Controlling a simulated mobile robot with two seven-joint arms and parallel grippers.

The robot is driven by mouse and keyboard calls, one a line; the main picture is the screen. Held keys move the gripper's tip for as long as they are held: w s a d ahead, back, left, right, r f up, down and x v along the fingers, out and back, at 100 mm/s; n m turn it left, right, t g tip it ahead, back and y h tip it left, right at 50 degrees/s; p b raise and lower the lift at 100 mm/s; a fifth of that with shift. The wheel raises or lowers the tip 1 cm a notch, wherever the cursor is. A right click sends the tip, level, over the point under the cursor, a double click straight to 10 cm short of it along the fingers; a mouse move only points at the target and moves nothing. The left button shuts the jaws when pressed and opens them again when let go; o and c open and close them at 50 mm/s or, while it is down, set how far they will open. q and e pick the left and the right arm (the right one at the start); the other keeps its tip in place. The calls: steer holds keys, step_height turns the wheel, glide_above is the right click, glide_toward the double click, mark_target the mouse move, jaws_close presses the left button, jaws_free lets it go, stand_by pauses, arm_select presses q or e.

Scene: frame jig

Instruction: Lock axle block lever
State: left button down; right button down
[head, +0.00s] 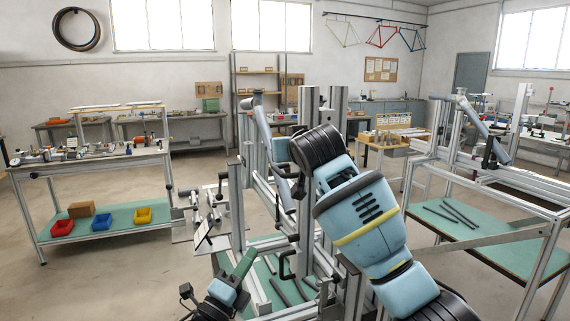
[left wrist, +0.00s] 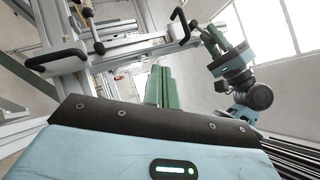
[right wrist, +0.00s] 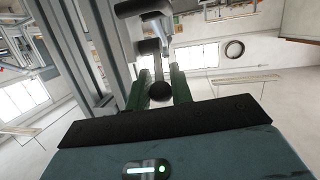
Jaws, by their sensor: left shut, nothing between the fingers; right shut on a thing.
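My left gripper (head: 245,262) is low at the front of the frame jig (head: 309,180), its green fingers together and empty. They also show closed in the left wrist view (left wrist: 160,78), apart from a lever with a black ball end (left wrist: 98,46). Black bent handles (left wrist: 181,28) stand on the jig's rails behind them. In the right wrist view my right gripper (right wrist: 158,84) is shut on a lever with a black ball knob (right wrist: 159,92), its stem running up to a grey and black clamp (right wrist: 150,12). I cannot tell whether this is the axle block lever. My right arm hides this grip in the head view.
Aluminium posts and rails of the jig stand close around both grippers. A second jig (head: 455,160) stands at the right over a green shelf with dark tubes (head: 458,213). A workbench (head: 95,160) with coloured bins stands at the left.

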arm_select(q)
steer(key=w+d+r+m+g+h, duration=0.1)
steer(key=w+d+r+m, duration=0.3)
steer(key=r, duration=0.5)
steer(key=w+d+r+m+h, duration=0.3)
steer(key=w+d+r+m, duration=0.1)
steer(key=r, duration=0.5)
steer(key=shift+w+d+r+g+h, duration=0.3)
steer(key=shift+w+r+g+h, duration=0.1)
steer(key=shift+w, duration=0.5)
